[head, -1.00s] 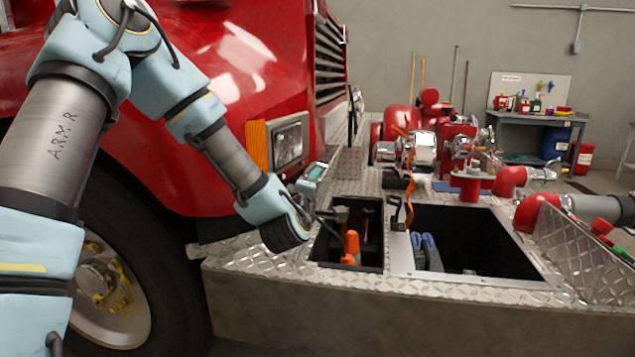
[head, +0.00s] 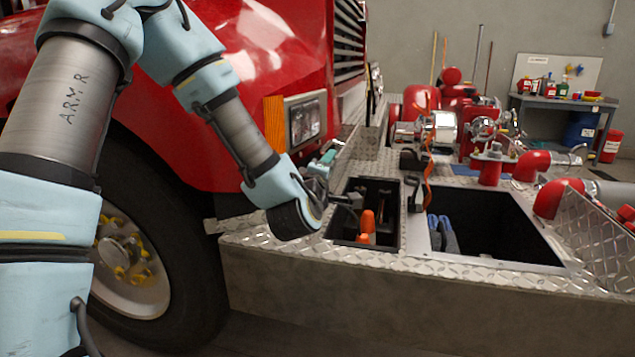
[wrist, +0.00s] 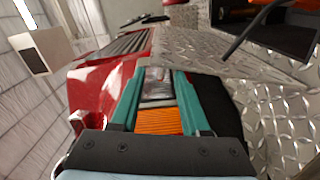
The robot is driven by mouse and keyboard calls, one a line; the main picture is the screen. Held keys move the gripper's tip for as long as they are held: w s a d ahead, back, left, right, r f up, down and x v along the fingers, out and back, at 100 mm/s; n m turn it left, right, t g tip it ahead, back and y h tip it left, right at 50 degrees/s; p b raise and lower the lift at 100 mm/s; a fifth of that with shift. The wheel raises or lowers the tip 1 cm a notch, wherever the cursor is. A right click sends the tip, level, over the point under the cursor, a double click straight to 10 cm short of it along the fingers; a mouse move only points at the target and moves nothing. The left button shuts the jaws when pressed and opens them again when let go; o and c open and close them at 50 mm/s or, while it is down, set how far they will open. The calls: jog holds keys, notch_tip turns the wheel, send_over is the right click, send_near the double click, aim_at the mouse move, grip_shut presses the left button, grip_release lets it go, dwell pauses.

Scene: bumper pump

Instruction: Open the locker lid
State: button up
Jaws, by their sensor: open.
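Two lockers are sunk in the bumper deck. The smaller locker (head: 396,250) stands open and holds orange-handled tools (head: 367,222). The larger locker (head: 510,265) is also open, with blue items (head: 442,232) inside at its left. A tilted diamond-plate panel (head: 595,228), which looks like a raised lid, stands at its right. An upright plate (head: 356,152) stands behind the smaller locker; I cannot tell whether it is a lid. My gripper (head: 325,160) is at the left of the smaller locker, near the headlight. In the wrist view its teal fingers (wrist: 157,88) are apart and empty.
The red truck front (head: 220,130) with its headlight (head: 305,120) is close beside my arm. A black latch-like part with an orange strap (head: 427,170) sits between the lockers. Red pipe fittings (head: 490,165) stand behind. A workbench (head: 565,100) is at the back right.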

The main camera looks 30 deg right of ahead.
jog(key=p+v, duration=0.1)
jog(key=v, duration=0.3)
jog(key=shift+s+a+r, duration=0.15)
jog(key=shift+a, duration=0.1)
jog(key=shift+p, duration=0.65)
jog(key=s+a+p, duration=0.1)
jog(key=p, duration=0.3)
jog(key=p, duration=0.2)
jog(key=shift+s+a+p, duration=0.25)
jog(key=shift+s+p, duration=0.05)
jog(key=shift+s, duration=0.05)
jog(key=shift+p+v, duration=1.25)
jog(key=shift+p, duration=0.5)
jog(key=shift+f, duration=0.2)
